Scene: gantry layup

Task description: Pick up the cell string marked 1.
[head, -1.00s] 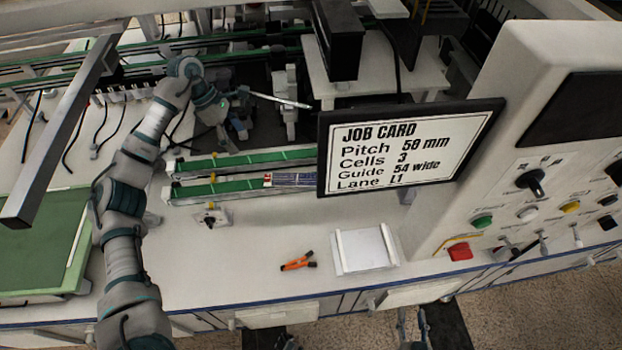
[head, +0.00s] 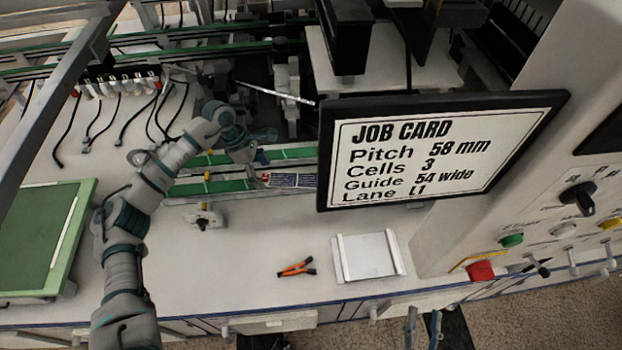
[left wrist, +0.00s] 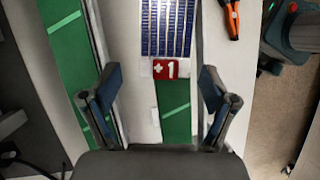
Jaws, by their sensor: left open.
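The cell string marked 1 (left wrist: 168,28) is a dark blue gridded strip with a red "+1" tag (left wrist: 171,69) at its near end. It lies along a green lane at the top of the left wrist view. In the head view the string (head: 292,180) is partly hidden behind the job card. My left gripper (left wrist: 160,92) is open and empty, its fingers on either side of the tag end; contact is not visible. In the head view my left gripper (head: 257,176) is over the lane by the tag. Two prongs, apparently my right gripper (head: 424,325), show at the bottom edge.
The job card (head: 425,150) stands over the right part of the lanes. Orange-handled pliers (head: 297,268) and a white tray (head: 368,257) lie in front. A green board (head: 40,235) is at left. A control panel (head: 540,230) is at right.

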